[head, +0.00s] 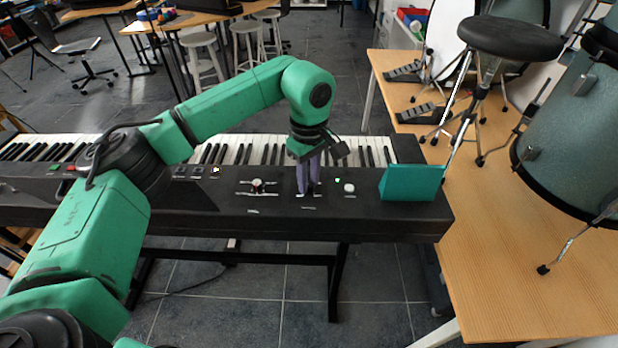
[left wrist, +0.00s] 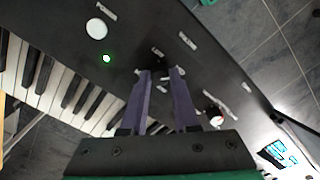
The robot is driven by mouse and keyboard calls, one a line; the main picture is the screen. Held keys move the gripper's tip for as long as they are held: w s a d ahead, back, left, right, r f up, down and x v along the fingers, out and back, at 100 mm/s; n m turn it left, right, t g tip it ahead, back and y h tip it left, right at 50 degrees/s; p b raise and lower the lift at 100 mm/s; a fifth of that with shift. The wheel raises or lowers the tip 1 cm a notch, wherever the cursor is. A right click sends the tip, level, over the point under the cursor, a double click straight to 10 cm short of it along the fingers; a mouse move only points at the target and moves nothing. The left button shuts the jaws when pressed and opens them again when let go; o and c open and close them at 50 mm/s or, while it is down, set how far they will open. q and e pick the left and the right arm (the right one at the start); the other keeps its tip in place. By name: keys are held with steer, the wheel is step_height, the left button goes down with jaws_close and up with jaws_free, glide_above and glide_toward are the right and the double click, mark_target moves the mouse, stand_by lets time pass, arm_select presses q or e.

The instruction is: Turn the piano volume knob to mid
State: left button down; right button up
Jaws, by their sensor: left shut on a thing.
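The black piano (head: 380,218) stands across the middle of the head view, its control panel along the near side of the keys. My left gripper (head: 308,192) points down onto this panel, and its purple fingers are shut on a small knob. The fingers hide nearly all of that knob, so its pointer cannot be read. In the left wrist view the fingertips (left wrist: 160,72) meet the panel beside small white labels. Another knob (head: 257,185) with marks around it sits to the left and is free. My right gripper is not in view.
A white round button (head: 349,188) and a green light sit just right of the fingers. A teal wedge-shaped object (head: 412,185) stands at the piano's right end.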

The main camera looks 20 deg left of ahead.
mark_target(309, 183)
arm_select(q)
steer(key=shift+w+r, duration=0.15)
steer(key=shift+r, duration=0.1)
steer(key=c, duration=0.7)
jaws_free()
steer(key=shift+o, duration=0.2)
steer(key=shift+f, duration=0.1)
step_height(309, 183, up, 14)
steer(key=shift+r, duration=0.25)
